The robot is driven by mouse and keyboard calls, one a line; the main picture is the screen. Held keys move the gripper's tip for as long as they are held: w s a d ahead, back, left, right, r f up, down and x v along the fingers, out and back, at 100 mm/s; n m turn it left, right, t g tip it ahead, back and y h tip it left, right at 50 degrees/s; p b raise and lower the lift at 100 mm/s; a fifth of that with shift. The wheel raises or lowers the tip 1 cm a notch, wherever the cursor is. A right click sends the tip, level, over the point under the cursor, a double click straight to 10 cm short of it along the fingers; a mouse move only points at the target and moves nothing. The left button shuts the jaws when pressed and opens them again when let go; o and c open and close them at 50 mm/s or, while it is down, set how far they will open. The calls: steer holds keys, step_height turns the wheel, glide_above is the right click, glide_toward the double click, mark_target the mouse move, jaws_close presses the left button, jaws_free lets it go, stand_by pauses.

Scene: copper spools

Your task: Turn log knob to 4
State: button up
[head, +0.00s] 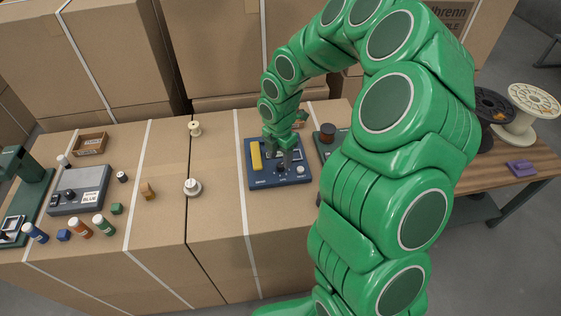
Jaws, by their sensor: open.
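A dark blue control panel (262,182) lies on the cardboard-topped surface right of the middle. It carries a yellow bar (256,156) on its left side. Along its lower part are a small dark knob (282,169) and a pale round knob (300,170). Their labels and settings are too small to read, so I cannot tell which is the log knob. My green gripper (285,157) is open, pointing down over the panel's middle right, close to the dark knob. Whether it touches anything cannot be told. The gripper and wrist hide the upper right of the panel.
A dark green device (325,153) with a brown spool sits just right of the panel, partly behind my arm. A grey box (80,188), small bottles and blocks stand at left. A white-and-grey knob-like piece (192,187) stands left of the panel. Large cartons wall the back.

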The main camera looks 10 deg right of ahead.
mark_target(281, 164)
steer(key=shift+f, duration=1.5)
jaws_close()
